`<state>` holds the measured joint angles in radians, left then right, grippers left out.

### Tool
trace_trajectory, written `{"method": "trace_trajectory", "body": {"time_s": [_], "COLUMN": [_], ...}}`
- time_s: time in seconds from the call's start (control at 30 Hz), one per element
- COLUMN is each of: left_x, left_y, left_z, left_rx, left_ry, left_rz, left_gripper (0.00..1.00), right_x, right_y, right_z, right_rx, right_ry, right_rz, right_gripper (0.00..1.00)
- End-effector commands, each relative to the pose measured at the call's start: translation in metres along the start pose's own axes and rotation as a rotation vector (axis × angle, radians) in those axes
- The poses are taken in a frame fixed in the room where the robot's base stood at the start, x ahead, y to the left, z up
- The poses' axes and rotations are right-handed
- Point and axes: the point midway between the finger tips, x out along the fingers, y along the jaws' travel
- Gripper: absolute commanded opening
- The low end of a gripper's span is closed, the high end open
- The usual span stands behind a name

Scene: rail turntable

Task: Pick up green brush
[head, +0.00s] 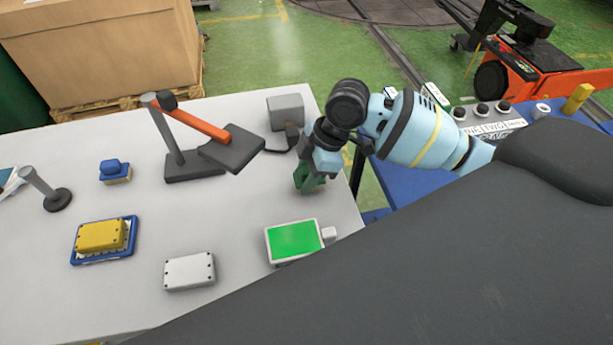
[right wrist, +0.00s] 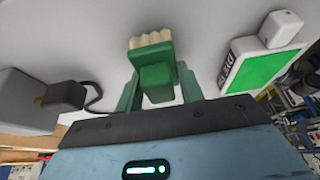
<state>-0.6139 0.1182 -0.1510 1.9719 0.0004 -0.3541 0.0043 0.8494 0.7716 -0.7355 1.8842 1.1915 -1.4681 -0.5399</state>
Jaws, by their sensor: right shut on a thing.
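The green brush (right wrist: 155,72) shows in the right wrist view with its cream bristles pointing away from the gripper. It sits between the two green fingers of my right gripper (right wrist: 160,92), which is shut on it. In the head view my right gripper (head: 312,172) points down near the table's right edge. The brush is mostly hidden there by the gripper, and green fingers and brush are hard to tell apart. Whether the brush touches the table is unclear. My left gripper is not in view.
The white table (head: 230,225) holds a lamp-like stand (head: 185,165), a grey box (head: 286,110), a green-screened device (head: 295,240), a white box (head: 189,271), a yellow box on a blue tray (head: 101,236) and a blue-topped block (head: 115,171). A blue bench with controls (head: 490,125) stands right.

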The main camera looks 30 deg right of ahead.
Motion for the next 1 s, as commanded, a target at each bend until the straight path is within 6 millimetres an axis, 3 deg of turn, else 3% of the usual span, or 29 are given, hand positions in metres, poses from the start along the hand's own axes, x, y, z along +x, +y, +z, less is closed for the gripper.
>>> {"method": "trace_trajectory", "body": {"time_s": [0.17,0.7,1.0], "left_x": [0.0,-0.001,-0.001], "left_y": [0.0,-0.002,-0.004], "left_z": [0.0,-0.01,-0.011], "left_rx": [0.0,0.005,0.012], "left_ry": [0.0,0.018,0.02], "left_rz": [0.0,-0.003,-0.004], "left_gripper": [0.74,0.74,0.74], "right_x": [-0.025,-0.025,-0.024], "right_y": [0.001,-0.11,-0.148], "right_z": [-0.01,-0.033,-0.042], "right_rx": [-0.003,-0.004,-0.003], "right_ry": [0.001,0.001,0.001], "right_rz": [0.004,-0.001,-0.001], "right_gripper": [0.15,0.15,0.15]}}
